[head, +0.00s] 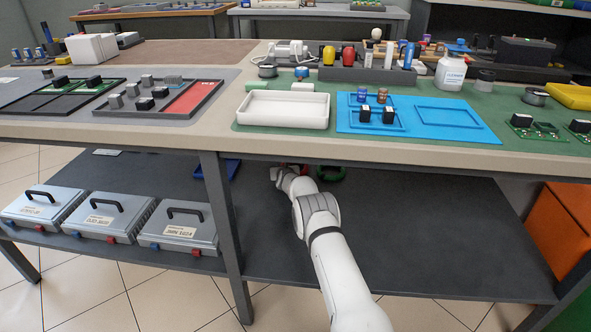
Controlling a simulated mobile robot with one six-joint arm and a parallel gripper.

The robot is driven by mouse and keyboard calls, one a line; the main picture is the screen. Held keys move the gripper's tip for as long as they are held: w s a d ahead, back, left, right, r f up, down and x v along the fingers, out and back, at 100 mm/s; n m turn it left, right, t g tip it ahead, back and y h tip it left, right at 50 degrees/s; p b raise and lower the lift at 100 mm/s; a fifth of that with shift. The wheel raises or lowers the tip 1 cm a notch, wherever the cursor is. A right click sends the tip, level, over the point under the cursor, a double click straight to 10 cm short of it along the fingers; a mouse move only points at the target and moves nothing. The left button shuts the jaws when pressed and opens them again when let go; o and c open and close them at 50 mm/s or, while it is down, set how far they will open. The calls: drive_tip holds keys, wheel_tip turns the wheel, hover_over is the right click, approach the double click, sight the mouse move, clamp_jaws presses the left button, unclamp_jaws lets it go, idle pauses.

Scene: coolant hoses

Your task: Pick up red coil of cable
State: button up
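A small patch of red (304,168) shows just under the bench's front edge, beside the far end of my arm. It may be part of the red coil of cable; most of it is hidden by the bench top and my arm. My white arm reaches in under the bench, over the dark lower shelf (400,235). The fingers of my gripper are hidden behind my wrist and the bench edge, so I cannot see whether they hold anything.
A green coil (331,174) lies close to the right of my wrist. A blue object (218,169) lies to the left, behind the bench leg (226,235). Several grey cases (176,222) stand at the shelf's left. The bench top edge (400,154) hangs over my arm.

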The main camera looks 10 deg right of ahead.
drive_tip(key=shift+f, duration=0.1)
clamp_jaws()
idle(0.4)
